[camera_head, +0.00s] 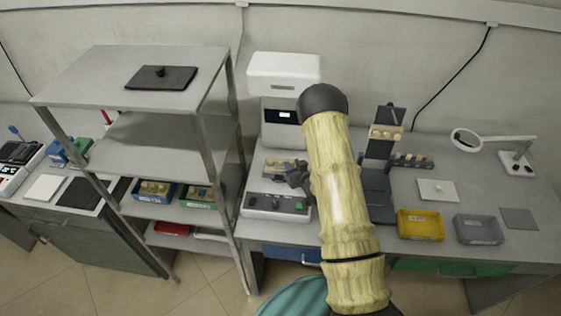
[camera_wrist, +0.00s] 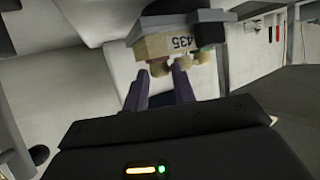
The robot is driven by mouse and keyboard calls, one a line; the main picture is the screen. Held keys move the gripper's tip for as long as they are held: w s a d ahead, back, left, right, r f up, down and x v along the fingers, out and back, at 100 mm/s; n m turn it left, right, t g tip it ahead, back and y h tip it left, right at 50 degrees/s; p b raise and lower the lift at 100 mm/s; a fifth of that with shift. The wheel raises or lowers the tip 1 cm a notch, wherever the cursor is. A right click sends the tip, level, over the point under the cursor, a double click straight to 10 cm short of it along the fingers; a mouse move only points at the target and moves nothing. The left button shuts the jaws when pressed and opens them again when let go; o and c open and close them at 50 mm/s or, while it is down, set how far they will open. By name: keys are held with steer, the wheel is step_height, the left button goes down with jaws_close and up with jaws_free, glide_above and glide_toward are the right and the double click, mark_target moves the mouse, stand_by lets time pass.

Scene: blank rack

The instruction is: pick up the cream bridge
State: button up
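My gripper (camera_head: 298,174) is beside a cream-tan piece (camera_head: 279,167) at the front of the white machine, seen in the head view. In the wrist view my gripper's two purple fingers (camera_wrist: 161,84) stand apart with a gap between them. Just beyond the fingertips is a cream block (camera_wrist: 152,47) with a "435" label and rounded knobs, set against a grey part. One knob lines up with the gap; I cannot tell whether the fingers touch it. Which cream piece is the bridge is not clear. Another cream piece (camera_head: 385,132) sits on a dark stand.
The white machine (camera_head: 284,70) stands behind my gripper, with a control box (camera_head: 276,205) in front. A metal shelf rack (camera_head: 120,92) stands at left. Yellow (camera_head: 420,236) and grey (camera_head: 479,240) bins, a white plate (camera_head: 437,202) and a magnifier lamp (camera_head: 467,139) are at right.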

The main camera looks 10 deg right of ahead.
steer(key=c, duration=0.5)
steer(key=shift+o, duration=0.2)
step_height(320, 180, up, 10)
steer(key=b, duration=0.2)
